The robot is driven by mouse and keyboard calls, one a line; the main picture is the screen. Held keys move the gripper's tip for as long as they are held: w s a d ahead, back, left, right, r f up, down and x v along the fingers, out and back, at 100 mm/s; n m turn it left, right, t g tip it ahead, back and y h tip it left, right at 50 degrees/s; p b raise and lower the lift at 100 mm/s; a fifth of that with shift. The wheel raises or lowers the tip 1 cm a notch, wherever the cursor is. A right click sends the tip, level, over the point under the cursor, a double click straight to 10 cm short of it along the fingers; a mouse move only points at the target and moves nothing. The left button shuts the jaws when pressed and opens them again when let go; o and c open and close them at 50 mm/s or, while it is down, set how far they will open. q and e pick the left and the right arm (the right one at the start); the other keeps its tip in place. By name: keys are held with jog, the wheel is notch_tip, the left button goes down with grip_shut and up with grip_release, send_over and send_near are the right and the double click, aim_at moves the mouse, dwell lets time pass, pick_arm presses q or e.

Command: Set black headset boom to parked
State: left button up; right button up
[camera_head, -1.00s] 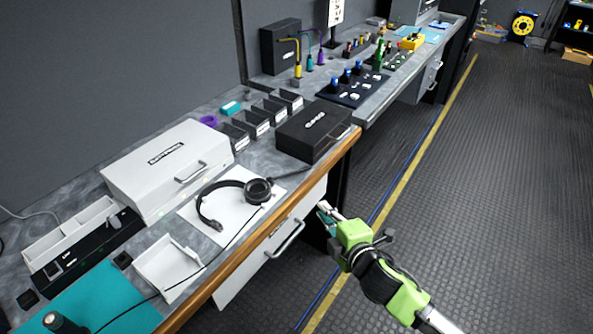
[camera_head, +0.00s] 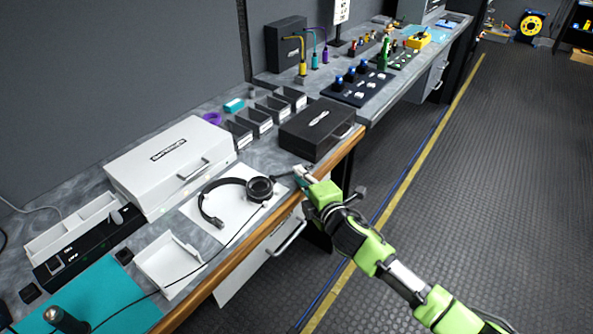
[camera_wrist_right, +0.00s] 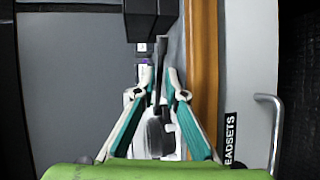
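A black headset (camera_head: 232,184) lies on a white mat (camera_head: 238,215) on the bench. Its round ear cup (camera_head: 259,189) faces up at the right, and its headband curves to the left. My left gripper is not in view.
A white case (camera_head: 165,165) stands behind the mat and a black case (camera_head: 318,128) to its right. A white tray (camera_head: 152,256) lies to the left. A thin cable runs from the headset across the bench. A drawer labelled HEADSETS (camera_wrist_right: 245,60) is below the wooden edge.

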jog(key=shift+x, duration=1.6)
grip_shut()
jog(key=shift+d, duration=0.15)
